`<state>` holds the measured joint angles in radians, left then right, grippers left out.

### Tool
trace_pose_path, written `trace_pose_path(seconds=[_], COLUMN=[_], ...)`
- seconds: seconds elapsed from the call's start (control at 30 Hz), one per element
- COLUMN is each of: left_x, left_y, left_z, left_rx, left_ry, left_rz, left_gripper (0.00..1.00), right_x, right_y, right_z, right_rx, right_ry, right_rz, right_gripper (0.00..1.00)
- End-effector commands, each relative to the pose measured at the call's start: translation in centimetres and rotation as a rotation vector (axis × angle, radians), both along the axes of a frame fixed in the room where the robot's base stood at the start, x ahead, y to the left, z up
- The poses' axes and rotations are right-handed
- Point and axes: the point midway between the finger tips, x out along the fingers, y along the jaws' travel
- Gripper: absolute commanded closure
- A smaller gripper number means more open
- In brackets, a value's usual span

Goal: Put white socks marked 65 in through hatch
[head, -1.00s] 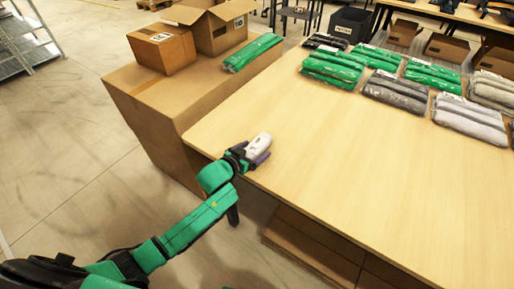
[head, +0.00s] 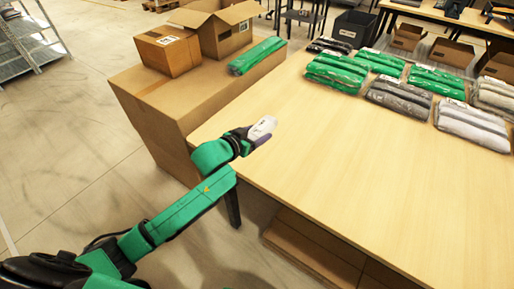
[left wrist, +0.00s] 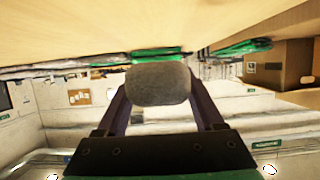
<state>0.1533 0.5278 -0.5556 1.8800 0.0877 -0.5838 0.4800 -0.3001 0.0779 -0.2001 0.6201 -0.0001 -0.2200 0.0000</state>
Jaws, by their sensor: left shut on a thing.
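My left gripper (head: 255,136) is over the left edge of the wooden table (head: 330,170). It is shut on a small white bundle, taken to be the white socks (head: 263,127), which points toward the far side of the table. I cannot pick out a hatch in either view. My right gripper is not in view.
Several bagged green and grey garments (head: 335,72) lie at the table's far right. A big cardboard box (head: 180,115) stands beside the table's left edge, with a green pack (head: 256,56), a closed carton (head: 165,50) and an open carton (head: 222,32) on top. The table's middle is clear.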

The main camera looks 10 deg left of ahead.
Motion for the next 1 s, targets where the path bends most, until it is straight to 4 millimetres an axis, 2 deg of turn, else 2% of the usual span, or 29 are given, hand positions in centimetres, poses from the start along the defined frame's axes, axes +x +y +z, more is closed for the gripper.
trace_pose_path(seconds=[0.03,0.2,0.3,0.47,0.57,0.67,0.73,0.87,0.9,1.0], left_x=[0.0,0.0,0.1,0.0,-0.3,-1.4,-3.1,-7.8,-9.5,-13.8], left_y=[0.0,0.0,0.0,0.0,0.3,1.4,2.6,4.6,5.0,5.3], left_z=[2.3,7.5,9.2,10.1,9.4,7.0,4.7,0.4,-0.6,-2.6], left_rx=[0.001,0.001,0.0,0.001,0.001,0.002,0.001,0.002,0.003,0.002], left_ry=[-0.008,-0.006,-0.003,0.001,0.004,0.012,0.016,0.018,0.017,0.016], left_rz=[-0.003,-0.001,0.001,0.001,0.018,0.087,0.162,0.297,0.327,0.373], left_gripper=[0.95,0.95,0.95,0.95,0.95,0.95,0.95,0.95,0.95,0.95], right_x=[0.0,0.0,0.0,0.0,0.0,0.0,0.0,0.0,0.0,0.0], right_y=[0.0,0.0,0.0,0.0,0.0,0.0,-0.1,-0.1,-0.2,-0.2], right_z=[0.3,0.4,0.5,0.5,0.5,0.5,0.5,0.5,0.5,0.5], right_rx=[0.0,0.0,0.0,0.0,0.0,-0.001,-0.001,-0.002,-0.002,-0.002], right_ry=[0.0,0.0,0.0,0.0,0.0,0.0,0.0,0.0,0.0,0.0], right_rz=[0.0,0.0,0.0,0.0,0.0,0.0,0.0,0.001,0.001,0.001], right_gripper=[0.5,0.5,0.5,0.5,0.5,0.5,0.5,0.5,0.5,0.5])
